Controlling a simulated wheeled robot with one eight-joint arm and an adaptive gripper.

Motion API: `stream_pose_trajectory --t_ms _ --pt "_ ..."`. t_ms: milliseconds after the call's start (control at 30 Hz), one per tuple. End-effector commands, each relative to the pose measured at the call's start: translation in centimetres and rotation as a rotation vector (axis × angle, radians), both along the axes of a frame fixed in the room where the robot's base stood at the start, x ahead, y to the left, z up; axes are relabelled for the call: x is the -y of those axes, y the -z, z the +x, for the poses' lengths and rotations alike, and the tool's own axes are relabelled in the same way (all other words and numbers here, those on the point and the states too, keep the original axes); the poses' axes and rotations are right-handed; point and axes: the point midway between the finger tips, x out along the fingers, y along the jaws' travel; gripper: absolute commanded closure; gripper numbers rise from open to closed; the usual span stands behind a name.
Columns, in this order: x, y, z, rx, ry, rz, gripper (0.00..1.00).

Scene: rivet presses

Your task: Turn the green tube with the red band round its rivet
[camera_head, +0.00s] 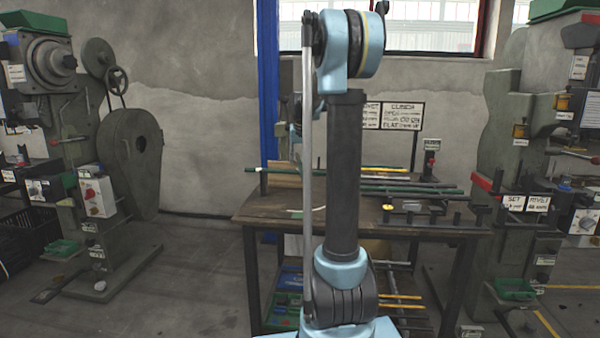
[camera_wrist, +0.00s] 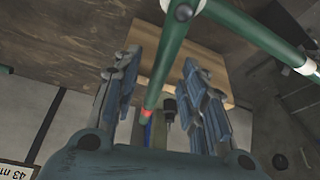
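In the wrist view, a green tube (camera_wrist: 166,70) runs down from the top toward the space between my fingers, with a red patch (camera_wrist: 148,112) near its lower end. A second green tube (camera_wrist: 255,35) with a pale end slants off to the right. The two meet near the top at a pale band and a dark, round, rivet-like part (camera_wrist: 183,12). My gripper (camera_wrist: 160,85) is open, its fingers apart on either side of the red-marked tube, with no clear contact. In the head view my arm hides the gripper; a green tube end (camera_head: 254,170) shows left of it.
A wooden block (camera_wrist: 205,62) lies beyond the fingers. The worktable (camera_head: 262,207) carries several dark green tubes (camera_head: 400,190) and a yellow one right of my arm. Large presses stand left (camera_head: 130,150) and right (camera_head: 505,115). Open floor lies left of the table.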

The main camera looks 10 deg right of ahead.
Motion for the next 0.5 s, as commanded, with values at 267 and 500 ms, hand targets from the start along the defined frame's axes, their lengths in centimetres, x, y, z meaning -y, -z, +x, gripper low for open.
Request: stream_pose_trajectory --t_ms 267,500 --pt "-0.1 -2.7 -1.1 0.0 0.0 0.0 0.61" --pt "-0.2 -7.0 -2.9 -0.001 0.0 0.0 0.61"
